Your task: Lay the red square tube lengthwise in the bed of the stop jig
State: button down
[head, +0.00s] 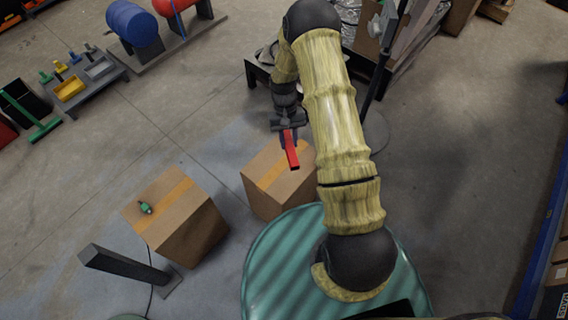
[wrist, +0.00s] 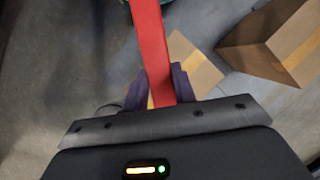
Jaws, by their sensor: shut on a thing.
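My gripper (head: 287,132) is shut on the red square tube (head: 292,155), out in front of my arm above the floor and a cardboard box. In the wrist view the tube (wrist: 150,40) stands between the two dark fingers of my gripper (wrist: 158,90) and runs up out of the top edge, so its far end is cut off there. I cannot pick out the stop jig with certainty in either view.
A cardboard box (head: 268,187) is below the tube, and another box (head: 185,225) with a small green item (head: 145,207) on it is to the left. A dark post (head: 122,263) stands at lower left. A low bench (head: 85,85) with a yellow bin (head: 68,88) is at upper left.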

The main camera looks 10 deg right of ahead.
jog(key=w+d+f+m+t+y+b, duration=0.1)
jog(key=w+f+m+b, duration=0.3)
jog(key=f+b, duration=0.3)
jog(key=w+f+m+y+b, duration=0.2)
jog(key=w+f+m+b, duration=0.3)
jog(key=f+b, duration=0.3)
jog(key=shift+d+f+m+t+y+b, duration=0.35)
jog(key=shift+m+b, duration=0.45)
jog(key=shift+b, duration=0.45)
jog(key=shift+r, duration=0.1)
jog(key=shift+f+b, duration=0.3)
jog(key=shift+f, duration=2.8)
jog(key=shift+f, duration=1.9)
jog(key=shift+f+b, duration=0.2)
jog(key=shift+b, duration=0.15)
